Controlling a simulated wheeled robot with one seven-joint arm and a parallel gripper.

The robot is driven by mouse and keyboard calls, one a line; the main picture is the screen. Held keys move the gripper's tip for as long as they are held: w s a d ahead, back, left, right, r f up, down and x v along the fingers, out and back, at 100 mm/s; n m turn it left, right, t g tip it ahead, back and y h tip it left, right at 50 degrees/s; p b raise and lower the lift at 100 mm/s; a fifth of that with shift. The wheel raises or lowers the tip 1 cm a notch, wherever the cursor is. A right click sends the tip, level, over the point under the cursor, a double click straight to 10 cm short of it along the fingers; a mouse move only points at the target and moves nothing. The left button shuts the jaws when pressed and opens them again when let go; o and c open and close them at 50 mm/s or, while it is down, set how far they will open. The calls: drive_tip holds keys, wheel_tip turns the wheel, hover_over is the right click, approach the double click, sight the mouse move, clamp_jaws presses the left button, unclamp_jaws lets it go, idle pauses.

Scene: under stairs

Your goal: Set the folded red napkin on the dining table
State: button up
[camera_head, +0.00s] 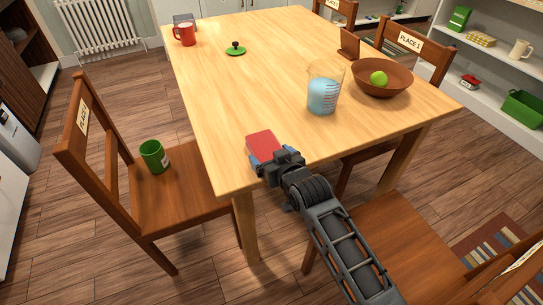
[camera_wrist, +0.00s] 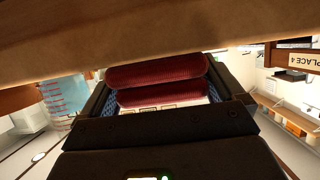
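The folded red napkin (camera_head: 262,143) is at the near left corner of the wooden dining table (camera_head: 270,80). My gripper (camera_head: 272,156) reaches in from the near side, its blue-padded fingers on either side of the napkin. In the wrist view the napkin (camera_wrist: 155,72) shows as two thick red folds between the finger pads, which appear to touch its ends. The table (camera_wrist: 120,32) fills the top of that view, right against the napkin. I cannot tell whether the napkin's underside rests on the tabletop or hangs just above it.
A measuring cup (camera_head: 322,92) with blue liquid and a brown bowl (camera_head: 383,80) holding a green ball stand to the right. A green cup (camera_head: 154,156) stands on the left chair (camera_head: 180,200). The table's middle is clear.

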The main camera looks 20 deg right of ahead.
drive_tip(key=shift+o, duration=0.3)
drive_tip(key=shift+r, duration=0.25)
drive_tip(key=shift+s, duration=0.35)
drive_tip(key=v, duration=1.1)
drive_tip(key=shift+r, duration=0.2)
drive_tip(key=shift+s, duration=0.15)
drive_tip(key=s+r, duration=0.2)
drive_tip(key=s, duration=1.3)
drive_tip(key=s+r, duration=0.2)
drive_tip(key=s, duration=1.2)
drive_tip(key=s+r+t, duration=0.1)
drive_tip(key=s+r, duration=0.5)
drive_tip(key=s, duration=0.1)
drive_tip(key=shift+s+r, duration=0.3)
drive_tip(key=shift+r, duration=0.05)
